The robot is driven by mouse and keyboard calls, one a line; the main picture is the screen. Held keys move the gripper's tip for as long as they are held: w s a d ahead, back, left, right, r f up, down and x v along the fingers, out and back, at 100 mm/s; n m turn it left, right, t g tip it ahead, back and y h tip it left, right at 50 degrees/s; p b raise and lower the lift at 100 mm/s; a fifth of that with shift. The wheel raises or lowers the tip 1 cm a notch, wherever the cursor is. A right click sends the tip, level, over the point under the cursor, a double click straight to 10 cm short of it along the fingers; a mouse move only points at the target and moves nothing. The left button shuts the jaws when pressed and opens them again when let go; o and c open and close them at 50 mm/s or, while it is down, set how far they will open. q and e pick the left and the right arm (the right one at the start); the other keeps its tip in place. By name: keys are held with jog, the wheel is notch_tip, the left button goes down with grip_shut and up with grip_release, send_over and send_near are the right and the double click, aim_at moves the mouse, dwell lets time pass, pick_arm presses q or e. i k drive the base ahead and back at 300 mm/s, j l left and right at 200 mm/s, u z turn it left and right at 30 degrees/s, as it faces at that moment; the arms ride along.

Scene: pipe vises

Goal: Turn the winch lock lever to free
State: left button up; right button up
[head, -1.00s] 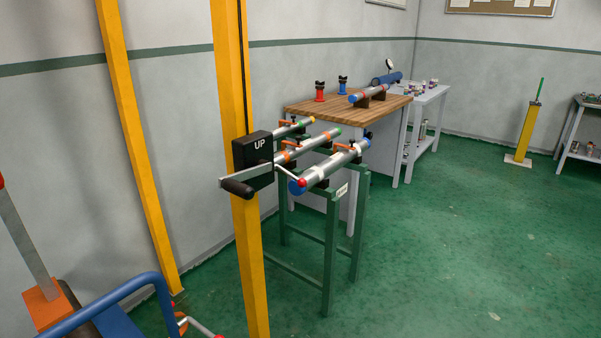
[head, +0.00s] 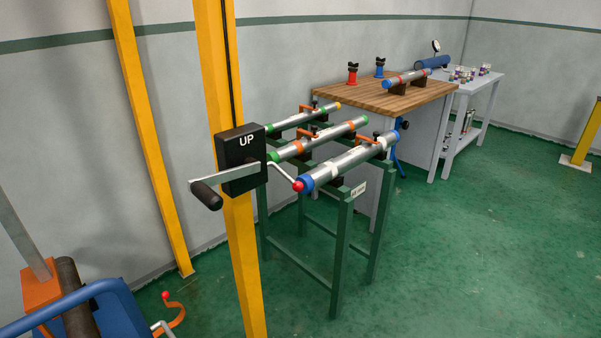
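The winch is a black box (head: 241,160) marked "UP", mounted on a yellow upright post (head: 219,95). A grey crank arm with a dark handle (head: 206,195) sticks out to its left. A thin bent metal lever with a red ball knob (head: 298,186) reaches out from the box's right side; its knob shows in front of the blue pipe end. I cannot read whether the lever stands at locked or free. Neither of my grippers is in view.
A green rack (head: 343,255) holds several pipes (head: 350,163) just right of the winch. A wooden-topped bench (head: 365,95) and a grey table (head: 482,90) stand behind. A blue tubular frame (head: 95,292) is at lower left. Green floor at right (head: 480,250) is clear.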

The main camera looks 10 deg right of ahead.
aim_at(298, 186)
jog(key=i+l, duration=0.2)
jog(key=l, duration=0.15)
jog(key=i+l+u, duration=0.1)
jog(key=l, duration=0.3)
jog(key=i+l, duration=0.2)
jog(key=l, duration=0.15)
jog(key=i+l, duration=0.2)
jog(key=l, duration=0.2)
jog(key=u, duration=0.05)
